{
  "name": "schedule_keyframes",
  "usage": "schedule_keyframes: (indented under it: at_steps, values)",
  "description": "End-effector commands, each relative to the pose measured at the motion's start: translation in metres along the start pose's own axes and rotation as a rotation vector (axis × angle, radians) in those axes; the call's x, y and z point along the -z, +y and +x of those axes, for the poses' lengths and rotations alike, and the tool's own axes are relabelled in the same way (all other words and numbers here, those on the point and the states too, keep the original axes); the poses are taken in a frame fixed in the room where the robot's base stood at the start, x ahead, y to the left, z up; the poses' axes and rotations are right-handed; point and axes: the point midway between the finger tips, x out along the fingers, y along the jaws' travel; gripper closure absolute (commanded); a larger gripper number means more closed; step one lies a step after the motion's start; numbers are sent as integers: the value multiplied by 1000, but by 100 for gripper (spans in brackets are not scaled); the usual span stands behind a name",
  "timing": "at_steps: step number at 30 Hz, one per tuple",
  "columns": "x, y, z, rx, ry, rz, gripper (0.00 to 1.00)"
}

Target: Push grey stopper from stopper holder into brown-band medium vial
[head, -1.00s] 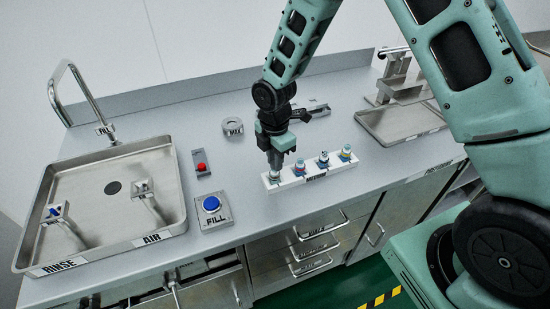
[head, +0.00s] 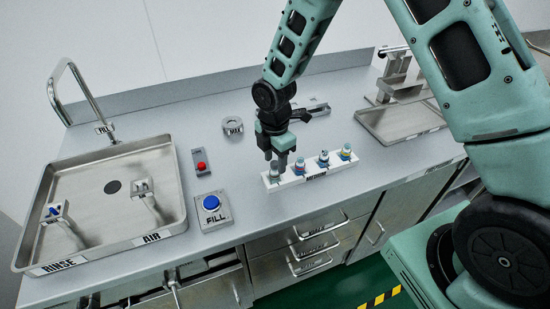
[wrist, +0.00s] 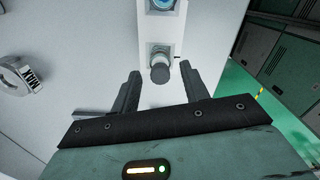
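My gripper (head: 283,162) is just above the left end of a white rack (head: 315,177) on the counter. In the wrist view its two fingers (wrist: 160,72) stand apart with nothing clamped between them. A dark grey stopper (wrist: 160,74) shows between the fingertips, atop the end vial (head: 274,172) in the rack. That vial stands upright; its band colour is too small to tell. How deep the stopper sits is not clear. I cannot make out a separate stopper holder for certain.
Open counter surrounds the rack.

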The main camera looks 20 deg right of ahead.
Motion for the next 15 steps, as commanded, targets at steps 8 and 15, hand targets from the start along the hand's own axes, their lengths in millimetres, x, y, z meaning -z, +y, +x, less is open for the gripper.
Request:
schedule_keyframes:
  at_steps: [8, 15]
  values:
    - [0, 1, -8, -3, 1, 1, 55]
    - [-1, 2, -52, -7, 0, 1, 55]
